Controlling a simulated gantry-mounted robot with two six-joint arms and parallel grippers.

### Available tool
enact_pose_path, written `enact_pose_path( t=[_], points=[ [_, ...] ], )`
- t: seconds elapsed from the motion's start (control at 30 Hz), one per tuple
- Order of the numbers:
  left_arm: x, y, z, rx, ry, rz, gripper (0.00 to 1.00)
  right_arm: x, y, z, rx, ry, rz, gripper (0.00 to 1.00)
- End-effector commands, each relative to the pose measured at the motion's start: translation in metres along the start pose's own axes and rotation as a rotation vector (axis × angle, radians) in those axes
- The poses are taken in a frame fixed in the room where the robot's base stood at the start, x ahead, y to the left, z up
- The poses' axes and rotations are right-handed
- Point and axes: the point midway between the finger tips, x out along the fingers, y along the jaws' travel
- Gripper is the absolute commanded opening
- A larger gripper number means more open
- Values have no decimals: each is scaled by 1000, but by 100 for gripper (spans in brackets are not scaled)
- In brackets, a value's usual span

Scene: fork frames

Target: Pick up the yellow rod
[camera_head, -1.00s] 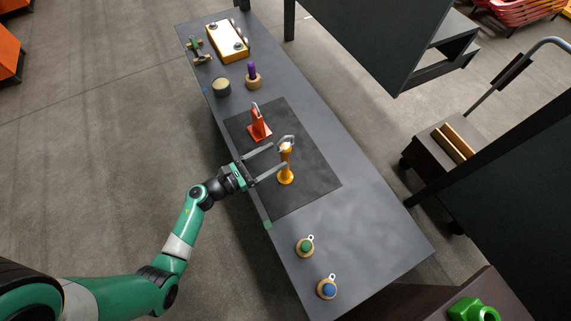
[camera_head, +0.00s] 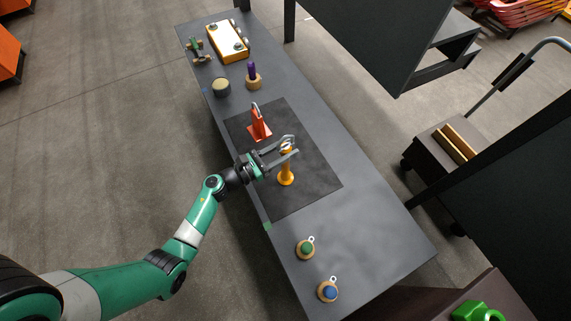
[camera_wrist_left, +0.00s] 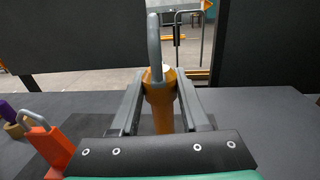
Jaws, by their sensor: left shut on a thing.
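The yellow-orange rod (camera_head: 286,176) stands upright on the dark mat (camera_head: 313,188) and has a grey hooked loop at its top. In the left wrist view the rod (camera_wrist_left: 162,112) is between my two grey fingers, with its loop rising above them. My left gripper (camera_head: 290,150) reaches in from the left and is shut on the upper part of the rod. The rod's base still appears to be on the mat. My right gripper is not in view.
A red-orange piece with a loop (camera_head: 259,125) stands close behind my left gripper. A purple peg (camera_head: 252,71) in a wooden base and a round tin (camera_head: 221,87) are farther back. Green (camera_head: 306,248) and blue (camera_head: 328,290) pieces stand near the front.

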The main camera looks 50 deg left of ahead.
Motion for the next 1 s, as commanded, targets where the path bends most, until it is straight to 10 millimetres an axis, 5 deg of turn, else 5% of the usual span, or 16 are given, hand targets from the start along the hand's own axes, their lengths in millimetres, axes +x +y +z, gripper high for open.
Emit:
enact_pose_path(
  t=[0.1,1.0],
  points=[
    [0,0,0,0,0,0,0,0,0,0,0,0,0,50],
    [0,0,0,-1,1,0,0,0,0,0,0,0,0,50]
  ],
)
